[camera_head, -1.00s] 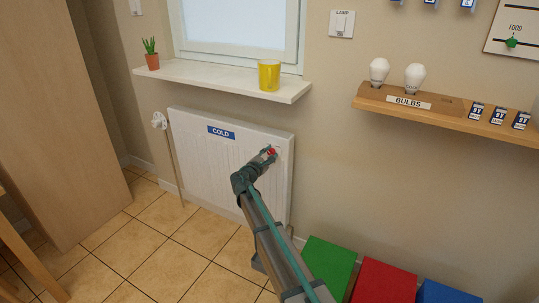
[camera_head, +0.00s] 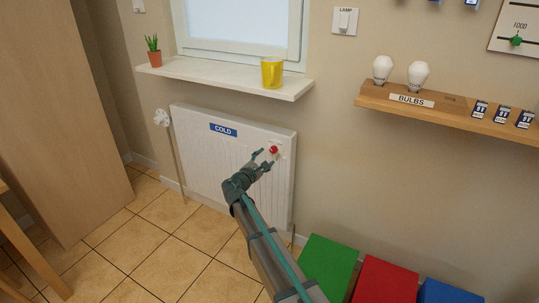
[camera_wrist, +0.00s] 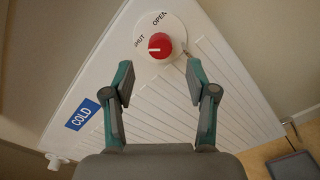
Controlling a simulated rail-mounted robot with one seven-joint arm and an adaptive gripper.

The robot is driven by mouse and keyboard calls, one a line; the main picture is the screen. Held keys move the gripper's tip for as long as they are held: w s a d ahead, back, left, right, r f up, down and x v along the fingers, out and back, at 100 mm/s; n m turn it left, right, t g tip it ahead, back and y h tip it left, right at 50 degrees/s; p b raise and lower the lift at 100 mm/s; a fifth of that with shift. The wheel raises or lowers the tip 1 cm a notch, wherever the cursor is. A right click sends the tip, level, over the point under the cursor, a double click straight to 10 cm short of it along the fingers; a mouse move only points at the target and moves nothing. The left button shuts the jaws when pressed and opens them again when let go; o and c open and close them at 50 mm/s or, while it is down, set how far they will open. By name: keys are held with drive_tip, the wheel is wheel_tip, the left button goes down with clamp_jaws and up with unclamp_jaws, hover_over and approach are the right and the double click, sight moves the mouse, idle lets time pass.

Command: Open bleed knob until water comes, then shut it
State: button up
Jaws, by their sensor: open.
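The red bleed knob (camera_head: 273,149) is on the upper right of the white radiator (camera_head: 190,138). In the wrist view the knob (camera_wrist: 159,45) sits on a round white plate marked OPEN above and SHUT to its left. Its white mark is on the left side, towards SHUT. My gripper (camera_head: 262,160) is open and empty, just short of the knob. In the wrist view its fingertips (camera_wrist: 159,68) are spread either side below the knob, apart from it. No water is visible. A blue COLD label (camera_head: 223,130) is on the radiator.
A windowsill (camera_head: 220,78) above the radiator holds a yellow mug (camera_head: 272,73) and a potted cactus (camera_head: 153,52). A white valve (camera_head: 161,118) is at the radiator's left. Green (camera_head: 328,262), red (camera_head: 383,281) and blue boxes stand lower right. A shelf of bulbs (camera_head: 462,115) is at right.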

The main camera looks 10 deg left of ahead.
drive_tip(key=v, duration=0.5)
drive_tip(key=shift+s+a, duration=0.15)
drive_tip(key=shift+s, duration=0.25)
drive_tip(key=s+d+f+m+g, duration=0.5)
drive_tip(key=s+d+f, duration=0.3)
drive_tip(key=f, duration=0.4)
drive_tip(key=s+d+f+m+g, duration=0.55)
drive_tip(key=s+d+f, duration=0.2)
drive_tip(key=f, duration=0.45)
drive_tip(key=s+d+f+m+g+y, duration=0.1)
drive_tip(key=s+d+f+m+g, duration=0.15)
drive_tip(key=s+d+f, duration=0.5)
drive_tip(key=s+d+f+m+g, duration=0.2)
drive_tip(key=s+f+g, duration=0.25)
drive_tip(key=s, duration=0.55)
drive_tip(key=s+d+f+m+g+y, duration=0.2)
drive_tip(key=s+f+m+g, duration=0.1)
drive_tip(key=s, duration=0.8)
drive_tip(key=s+d+f+m+g+y, duration=0.2)
drive_tip(key=s+d, duration=0.1)
drive_tip(key=s, duration=0.8)
drive_tip(key=s+d+f+m+g+y, duration=0.2)
drive_tip(key=s+f+m+g, duration=0.1)
drive_tip(key=s, duration=0.8)
wheel_tip(320, 180, up, 15)
drive_tip(key=w+t+p, duration=0.2)
drive_tip(key=p, duration=1.5)
drive_tip(key=shift+w+d+r, duration=0.2)
drive_tip(key=shift+d+r, duration=0.05)
drive_tip(key=shift+d, duration=0.05)
